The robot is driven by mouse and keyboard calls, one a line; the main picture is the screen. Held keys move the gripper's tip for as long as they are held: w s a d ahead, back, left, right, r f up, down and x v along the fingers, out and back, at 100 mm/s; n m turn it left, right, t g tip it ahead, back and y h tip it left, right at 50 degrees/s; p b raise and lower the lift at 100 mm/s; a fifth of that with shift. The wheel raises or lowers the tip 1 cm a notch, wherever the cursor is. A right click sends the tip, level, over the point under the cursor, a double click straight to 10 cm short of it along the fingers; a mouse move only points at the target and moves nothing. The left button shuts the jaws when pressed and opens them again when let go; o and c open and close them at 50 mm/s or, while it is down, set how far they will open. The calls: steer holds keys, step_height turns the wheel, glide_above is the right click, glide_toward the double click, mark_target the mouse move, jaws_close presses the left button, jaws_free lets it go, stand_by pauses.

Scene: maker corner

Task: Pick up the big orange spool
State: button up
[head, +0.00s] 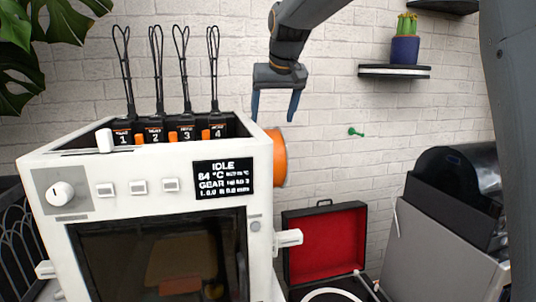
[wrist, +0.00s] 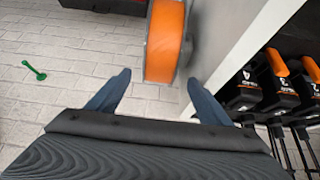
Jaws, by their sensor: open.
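The big orange spool (head: 279,158) is on the right side of the white machine, partly hidden behind its front edge in the head view. In the wrist view the spool (wrist: 165,42) is seen edge-on, close to the machine's side wall. My gripper (head: 276,119) is open and empty, pointing down just above the spool. In the wrist view the blue fingertips of my gripper (wrist: 160,80) are spread apart, with the spool's near end between and beyond them. I cannot tell whether a finger touches it.
The white machine (head: 150,180) has several numbered black units with wire loops (head: 183,131) on top, left of my gripper. An open red-lined case (head: 335,243) lies low to the right. A green item (head: 355,132) is on the brick wall. A shelf (head: 394,71) holds a potted cactus.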

mark_target(269, 127)
steer(key=shift+w+a+r, duration=0.1)
steer(key=shift+w, duration=0.2)
steer(key=shift+w+f, duration=0.2)
steer(key=shift+w, duration=0.05)
steer(key=shift+p+x, duration=0.9)
steer(key=shift+x, duration=2.55)
steer(key=c, duration=1.3)
steer(key=shift+w+r, duration=0.1)
steer(key=shift+r, duration=0.1)
steer(key=shift+c, duration=0.2)
